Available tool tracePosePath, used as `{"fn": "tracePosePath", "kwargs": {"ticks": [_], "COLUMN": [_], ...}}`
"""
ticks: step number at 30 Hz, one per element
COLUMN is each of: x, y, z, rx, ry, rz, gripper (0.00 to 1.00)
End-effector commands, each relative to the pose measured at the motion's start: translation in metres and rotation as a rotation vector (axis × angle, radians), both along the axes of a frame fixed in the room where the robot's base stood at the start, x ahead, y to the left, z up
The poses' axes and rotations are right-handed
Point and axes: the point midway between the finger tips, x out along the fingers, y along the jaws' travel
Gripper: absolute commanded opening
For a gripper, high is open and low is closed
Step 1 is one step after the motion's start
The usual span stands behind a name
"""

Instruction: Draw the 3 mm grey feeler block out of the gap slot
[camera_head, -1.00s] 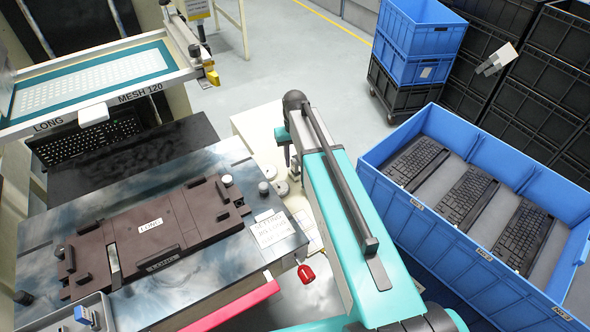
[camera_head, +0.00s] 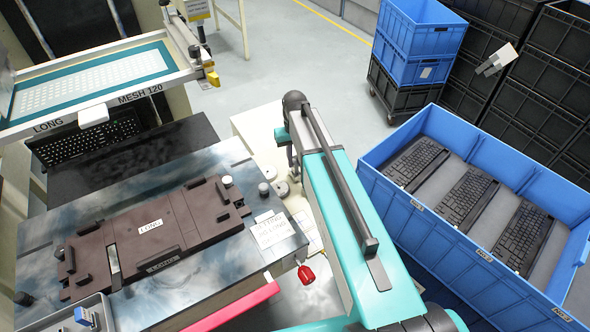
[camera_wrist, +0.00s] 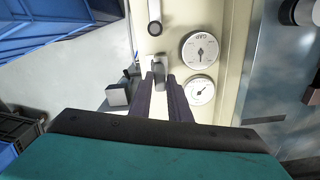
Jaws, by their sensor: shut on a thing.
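My gripper (camera_wrist: 162,82) shows in the wrist view with its two dark fingers close together. They are shut on a small grey block (camera_wrist: 160,68), which looks like the feeler block, at the cream-coloured panel. The fingers cover part of the block, and I cannot tell whether it is still inside the slot. A round dial marked GAP (camera_wrist: 201,49) sits just right of the fingertips, with a second dial (camera_wrist: 200,90) below it. In the head view my arm hides the gripper and the block.
A silver cylinder (camera_wrist: 154,18) stands beyond the fingertips, and a grey box-like part (camera_wrist: 118,94) is to their left. In the head view, the brown fixture (camera_head: 125,245) lies on the dark table at left. A blue crate (camera_head: 480,250) with keyboards stands at right.

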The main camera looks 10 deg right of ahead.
Motion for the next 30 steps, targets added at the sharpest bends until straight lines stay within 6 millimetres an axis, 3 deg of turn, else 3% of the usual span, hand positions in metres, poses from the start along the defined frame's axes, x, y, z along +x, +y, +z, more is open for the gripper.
{"fn": "tracePosePath", "kwargs": {"ticks": [30], "x": [0.002], "y": [-0.001], "z": [0.039], "rx": [0.0], "ry": [-0.005], "rz": [-0.004], "gripper": [0.0]}}
